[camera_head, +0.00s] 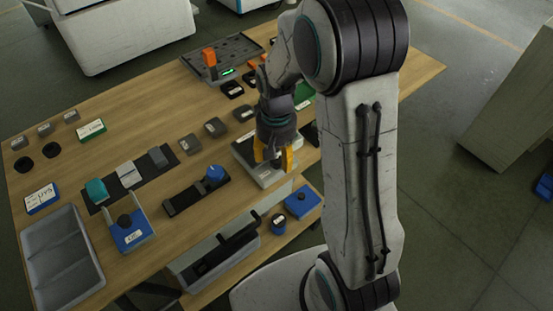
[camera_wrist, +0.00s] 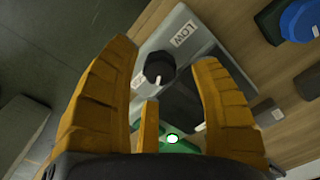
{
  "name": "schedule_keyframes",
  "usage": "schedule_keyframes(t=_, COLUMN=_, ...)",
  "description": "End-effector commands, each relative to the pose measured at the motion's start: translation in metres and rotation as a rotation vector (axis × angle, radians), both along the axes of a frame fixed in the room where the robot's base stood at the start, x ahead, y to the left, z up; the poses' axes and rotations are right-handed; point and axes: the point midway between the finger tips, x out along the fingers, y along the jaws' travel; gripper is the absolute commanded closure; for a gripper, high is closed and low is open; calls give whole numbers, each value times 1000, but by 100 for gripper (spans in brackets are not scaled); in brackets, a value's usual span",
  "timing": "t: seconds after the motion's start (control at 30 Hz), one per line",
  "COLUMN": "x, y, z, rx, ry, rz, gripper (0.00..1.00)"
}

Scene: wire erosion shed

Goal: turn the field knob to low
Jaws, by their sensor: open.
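The field knob (camera_wrist: 157,67) is a round black knob on a light grey box (camera_wrist: 190,22), which also shows in the head view (camera_head: 264,177). A white mark on the knob lies on its lower side in the wrist view, away from the white LOW label (camera_wrist: 183,34) at its upper right. My gripper (camera_head: 272,160) points down over the box, and its fingers hide the knob in the head view. In the wrist view my gripper (camera_wrist: 163,58) is open, with yellow fingers on either side of the knob and gaps to it. I cannot tell how high the fingertips are.
A blue knob (camera_head: 215,174) on a black base stands left of the box. A dark tray (camera_head: 228,62) with an orange handle stands behind. Bare wood (camera_head: 130,93) shows at left.

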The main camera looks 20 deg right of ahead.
Motion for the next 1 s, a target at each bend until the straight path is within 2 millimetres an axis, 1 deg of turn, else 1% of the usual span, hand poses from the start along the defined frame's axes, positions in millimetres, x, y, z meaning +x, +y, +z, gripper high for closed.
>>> schedule_keyframes(t=0.03, x=-1, y=0, z=-6, rx=0, ry=2, rz=0, gripper=43)
schedule_keyframes(t=0.2, x=0, y=0, z=-15, rx=0, ry=0, rz=1, gripper=43)
schedule_keyframes(t=0.6, x=0, y=0, z=-17, rx=0, ry=0, rz=1, gripper=43)
schedule_keyframes(t=1.0, x=0, y=0, z=-17, rx=0, ry=0, rz=1, gripper=79)
